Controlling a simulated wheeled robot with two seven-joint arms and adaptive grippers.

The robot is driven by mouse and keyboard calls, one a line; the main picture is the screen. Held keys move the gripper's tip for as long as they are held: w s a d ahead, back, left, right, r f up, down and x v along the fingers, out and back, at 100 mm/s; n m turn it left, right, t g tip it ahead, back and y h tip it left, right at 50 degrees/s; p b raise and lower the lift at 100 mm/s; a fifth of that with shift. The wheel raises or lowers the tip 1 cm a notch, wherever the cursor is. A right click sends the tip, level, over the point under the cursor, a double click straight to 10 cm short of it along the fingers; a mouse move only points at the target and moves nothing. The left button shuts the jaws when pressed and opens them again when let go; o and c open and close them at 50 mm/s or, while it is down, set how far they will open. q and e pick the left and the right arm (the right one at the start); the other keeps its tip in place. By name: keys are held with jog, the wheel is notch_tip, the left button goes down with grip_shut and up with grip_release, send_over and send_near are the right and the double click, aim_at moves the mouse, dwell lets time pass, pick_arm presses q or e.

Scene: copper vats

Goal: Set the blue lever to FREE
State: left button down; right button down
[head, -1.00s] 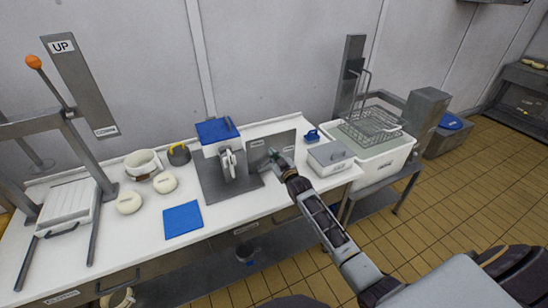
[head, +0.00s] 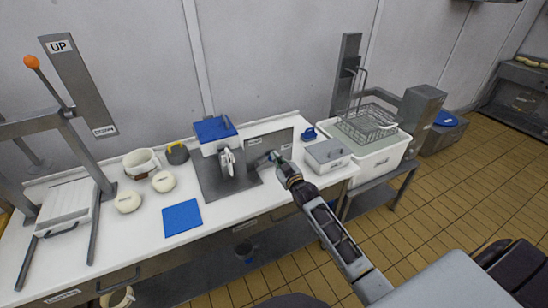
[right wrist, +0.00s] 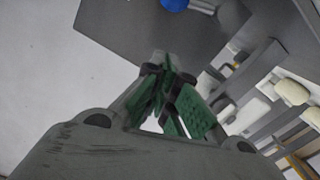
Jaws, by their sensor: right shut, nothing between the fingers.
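The grey panel (head: 284,138) stands upright at the back of the white counter, with a small label on its left. A blue lever end shows at the top edge of the right wrist view as a round blue knob (right wrist: 174,4), with a grey bar beside it. My right gripper (head: 274,158) is in front of the panel in the head view and hides part of it. In the right wrist view its green-padded fingers (right wrist: 168,72) are shut and empty, below and apart from the knob. The lever's label wording is unreadable. My left gripper is out of view.
A grey lidded box (head: 328,155) and a white basin (head: 384,160) with a wire basket lie to the right. A blue mat (head: 182,217) and white cheese-like rounds (head: 128,202) lie left.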

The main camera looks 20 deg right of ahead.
jog(key=shift+s+d, duration=0.1)
jog(key=shift+s, duration=1.9)
